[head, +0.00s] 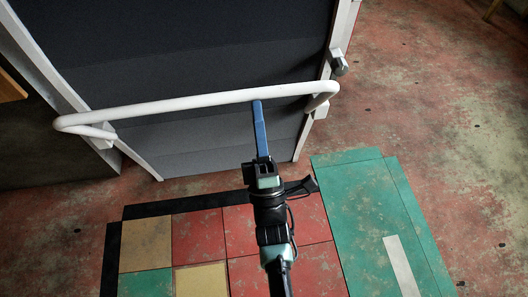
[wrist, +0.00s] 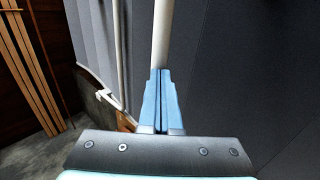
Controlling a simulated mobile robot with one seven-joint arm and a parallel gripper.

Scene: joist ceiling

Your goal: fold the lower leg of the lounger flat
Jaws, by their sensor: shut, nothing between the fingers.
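The lounger (head: 215,45) has dark fabric in a pale frame and fills the top of the head view. A white tube bent into a wide U, apparently its lower leg (head: 190,101), crosses the front of it and stands out from the fabric. My gripper (head: 258,103) is shut and empty, its blue fingertips at the tube's edge, right of its middle. In the wrist view the shut fingers (wrist: 161,75) point at the white tube (wrist: 163,35), which runs up from behind their tips. I cannot tell whether they touch it.
A patchwork of coloured tiles (head: 285,235) and a green mat (head: 372,205) lie below my arm. Worn red floor (head: 440,120) is open on the right. A slatted wooden thing (wrist: 30,60) stands at the left in the wrist view.

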